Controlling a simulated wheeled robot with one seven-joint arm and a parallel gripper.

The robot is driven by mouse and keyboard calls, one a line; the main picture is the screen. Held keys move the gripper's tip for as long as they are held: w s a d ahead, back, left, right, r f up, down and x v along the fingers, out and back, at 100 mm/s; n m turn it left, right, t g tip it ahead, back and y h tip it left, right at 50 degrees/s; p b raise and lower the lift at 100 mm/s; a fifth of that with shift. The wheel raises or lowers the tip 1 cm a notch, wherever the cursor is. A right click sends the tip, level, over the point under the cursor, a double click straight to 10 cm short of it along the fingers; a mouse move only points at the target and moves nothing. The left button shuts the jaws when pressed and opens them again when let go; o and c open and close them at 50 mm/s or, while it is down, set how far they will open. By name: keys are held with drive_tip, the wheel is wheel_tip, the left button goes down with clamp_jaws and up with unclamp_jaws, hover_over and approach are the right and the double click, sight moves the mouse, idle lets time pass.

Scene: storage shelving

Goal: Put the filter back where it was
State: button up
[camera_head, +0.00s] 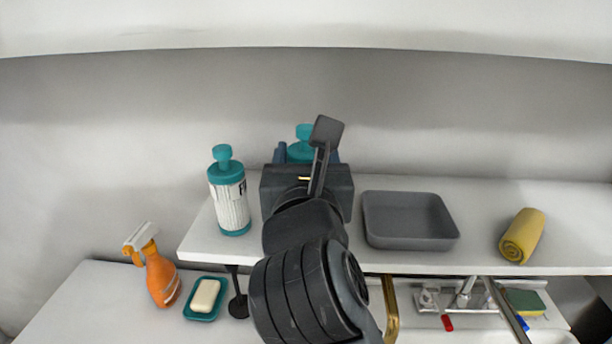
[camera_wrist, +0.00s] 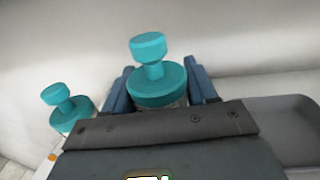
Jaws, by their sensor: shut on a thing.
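A filter (camera_wrist: 157,84) with a teal cap and knob stands upright between the two blue fingers of my gripper (camera_wrist: 160,95) in the wrist view. My gripper is shut on it. In the head view only its teal top (camera_head: 303,148) shows behind my gripper (camera_head: 307,155); its lower body is hidden, so I cannot tell whether it touches the shelf. A second, like filter (camera_head: 229,195), white with dark print and teal ends, stands upright on the shelf to the left. It also shows at the left of the wrist view (camera_wrist: 70,108).
A grey tray (camera_head: 409,243) is on the white shelf (camera_head: 480,222) just right of my gripper, with a rolled yellow cloth (camera_head: 522,236) farther right. On the lower counter (camera_head: 85,305) are an orange spray bottle (camera_head: 160,279) and a soap dish (camera_head: 190,313). Another shelf overhangs above.

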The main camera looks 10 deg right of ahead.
drive_tip(key=shift+f, duration=1.45)
drive_tip(key=shift+f, duration=0.2)
drive_tip(key=o, duration=1.1)
drive_tip(key=shift+r, duration=0.1)
drive_tip(key=shift+r, duration=0.2)
drive_tip(key=s, duration=0.4)
drive_tip(key=s+a+b, duration=0.1)
drive_tip(key=s, duration=0.3)
drive_tip(key=s+b, duration=0.1)
drive_tip(key=s, duration=0.3)
drive_tip(key=shift+a+f, duration=0.1)
drive_tip(key=shift+a, duration=0.1)
